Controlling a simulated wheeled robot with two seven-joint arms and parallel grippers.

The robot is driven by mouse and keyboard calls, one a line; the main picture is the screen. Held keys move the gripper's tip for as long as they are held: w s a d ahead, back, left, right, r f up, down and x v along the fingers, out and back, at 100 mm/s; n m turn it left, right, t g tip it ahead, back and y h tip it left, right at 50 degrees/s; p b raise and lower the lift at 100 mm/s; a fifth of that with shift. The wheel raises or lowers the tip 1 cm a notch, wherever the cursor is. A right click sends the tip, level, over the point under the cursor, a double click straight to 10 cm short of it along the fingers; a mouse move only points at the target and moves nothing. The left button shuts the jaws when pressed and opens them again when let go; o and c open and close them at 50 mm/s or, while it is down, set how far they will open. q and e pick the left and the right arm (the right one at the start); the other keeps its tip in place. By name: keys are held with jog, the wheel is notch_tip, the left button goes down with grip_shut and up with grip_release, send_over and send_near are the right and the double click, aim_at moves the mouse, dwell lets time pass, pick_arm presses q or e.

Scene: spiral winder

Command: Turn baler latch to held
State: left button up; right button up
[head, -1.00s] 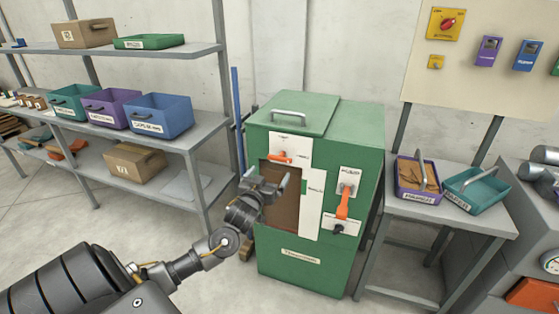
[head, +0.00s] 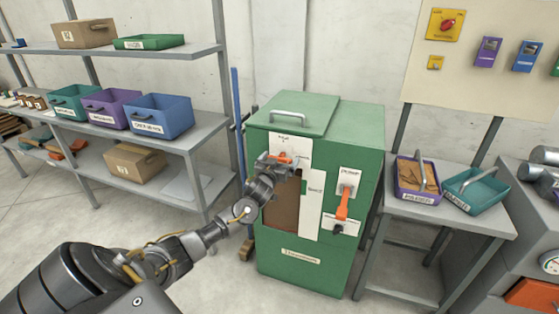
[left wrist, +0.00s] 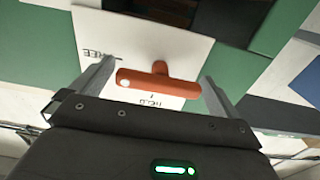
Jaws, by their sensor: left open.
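The green baler (head: 345,140) stands in the middle of the head view. Its orange latch (left wrist: 160,84) sits on a white plate (left wrist: 90,30) at the upper front. In the left wrist view the plate reads FREE at left and HELD below, both upside down. The latch bar lies across the picture, its light-dotted end towards the left. My left gripper (head: 277,162) is at the plate and partly hides the latch in the head view. In the left wrist view its open fingers (left wrist: 159,78) stand at either side of the latch, with gaps. My right gripper is out of view.
A second orange handle (head: 344,200) is on the baler's right front. A shelf with bins (head: 160,116) stands to the left. A grey table (head: 440,222) with a purple tray (head: 435,197) and a teal tray (head: 490,198) stands to the right.

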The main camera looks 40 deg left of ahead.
pick_arm(q)
jog(key=c, duration=0.9)
jog(key=shift+o, duration=0.2)
